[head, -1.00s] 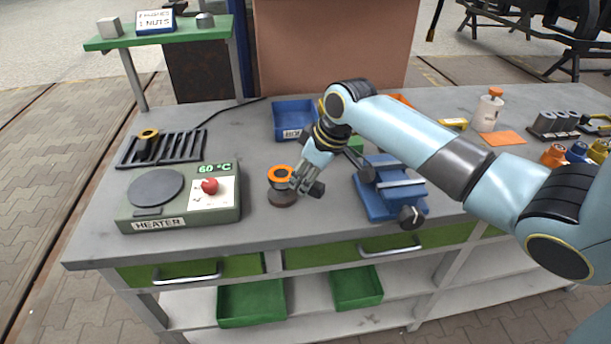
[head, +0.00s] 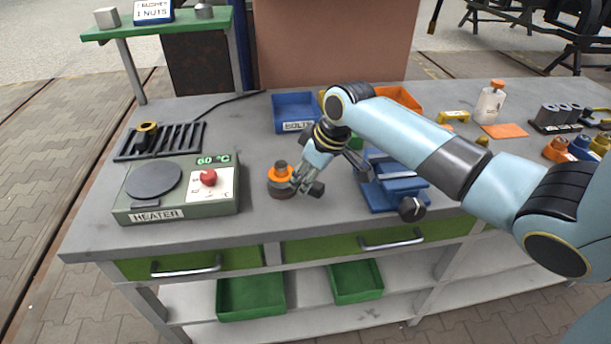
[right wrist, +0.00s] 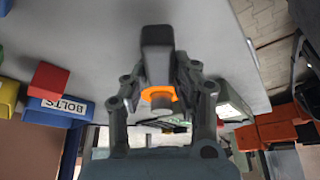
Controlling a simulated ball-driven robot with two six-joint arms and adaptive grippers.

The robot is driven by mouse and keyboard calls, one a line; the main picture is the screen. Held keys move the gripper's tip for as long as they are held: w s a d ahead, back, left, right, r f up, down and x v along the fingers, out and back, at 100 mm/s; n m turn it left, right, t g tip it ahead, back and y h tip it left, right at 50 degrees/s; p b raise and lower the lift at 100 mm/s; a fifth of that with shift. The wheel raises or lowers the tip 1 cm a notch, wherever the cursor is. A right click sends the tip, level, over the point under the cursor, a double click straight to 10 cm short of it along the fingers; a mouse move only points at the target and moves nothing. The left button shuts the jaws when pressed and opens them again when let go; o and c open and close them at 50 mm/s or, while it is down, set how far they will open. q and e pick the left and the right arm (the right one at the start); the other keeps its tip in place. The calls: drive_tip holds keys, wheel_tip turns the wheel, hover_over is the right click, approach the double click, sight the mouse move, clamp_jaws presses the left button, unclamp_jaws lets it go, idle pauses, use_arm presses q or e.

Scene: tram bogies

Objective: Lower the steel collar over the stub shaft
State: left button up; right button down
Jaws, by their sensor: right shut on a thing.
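Whether the collar rests on the base I cannot tell. My left gripper is not in view.
The heater (head: 178,190), reading 60 °C, stands to the left, with a dark rack (head: 180,140) behind it. A blue vise (head: 395,190) is close on the right of my gripper. A blue bolts bin (head: 295,112) stands behind. Bare bench lies in front.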

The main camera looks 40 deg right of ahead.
drive_tip(key=shift+f, duration=0.25)
drive_tip(key=c, duration=1)
unclamp_jaws()
drive_tip(key=shift+o, duration=0.2)
drive_tip(key=v, duration=1.2)
drive_tip(key=shift+w, duration=0.1)
